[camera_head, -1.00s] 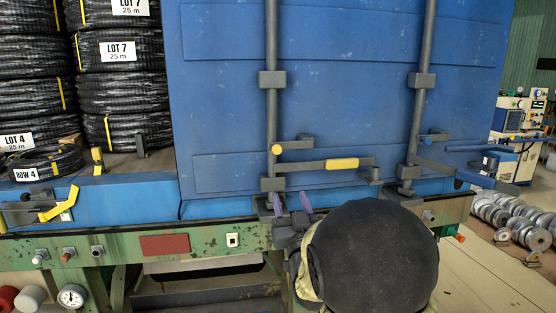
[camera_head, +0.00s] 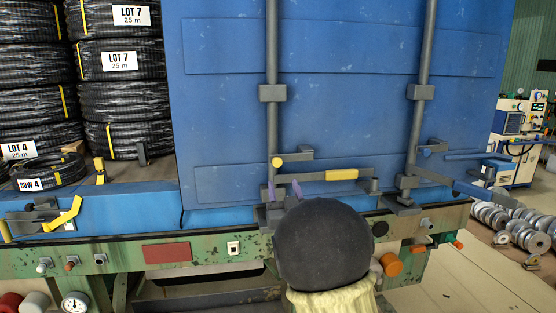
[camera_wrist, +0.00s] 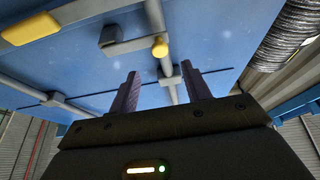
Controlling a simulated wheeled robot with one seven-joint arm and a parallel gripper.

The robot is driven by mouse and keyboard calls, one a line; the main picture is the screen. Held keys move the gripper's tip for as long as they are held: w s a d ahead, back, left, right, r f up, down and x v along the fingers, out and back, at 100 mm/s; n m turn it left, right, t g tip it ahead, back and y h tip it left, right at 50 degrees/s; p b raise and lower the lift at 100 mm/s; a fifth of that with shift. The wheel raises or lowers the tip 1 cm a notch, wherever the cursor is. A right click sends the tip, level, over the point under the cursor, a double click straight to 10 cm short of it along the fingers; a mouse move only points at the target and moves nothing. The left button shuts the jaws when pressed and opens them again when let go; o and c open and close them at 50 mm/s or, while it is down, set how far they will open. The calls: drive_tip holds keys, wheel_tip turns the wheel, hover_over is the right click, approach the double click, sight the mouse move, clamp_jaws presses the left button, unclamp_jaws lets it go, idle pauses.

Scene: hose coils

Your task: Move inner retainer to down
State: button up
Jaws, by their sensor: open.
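A blue door (camera_head: 340,100) carries two upright grey lock bars. On the left bar a grey handle with a yellow grip (camera_head: 341,174) lies about level. Just above it is a short grey retainer (camera_head: 294,156) with a round yellow end, also about level; I take it as the inner retainer. In the wrist view the retainer (camera_wrist: 125,45) and its yellow end (camera_wrist: 160,47) lie beyond the fingertips. My gripper (camera_head: 284,187) is open and empty, its purple fingers pointing up just below the retainer, apart from it. Both fingers (camera_wrist: 161,72) show in the wrist view. My dark arm link hides the wrist.
The right lock bar (camera_head: 421,120) has its own handle and a blue-ended catch. Black hose coils (camera_head: 121,100) are stacked at the left. A yellow lever (camera_head: 63,214) sits on the bed edge. Metal reels (camera_head: 515,225) lie on the floor at right.

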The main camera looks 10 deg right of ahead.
sight(278, 164)
drive_tip(key=p+x, duration=0.4)
drive_tip(key=x, duration=0.4)
drive_tip(key=shift+w+r, duration=0.15)
drive_tip(key=shift+w, duration=0.25)
drive_tip(key=shift+c, duration=0.2)
clamp_jaws()
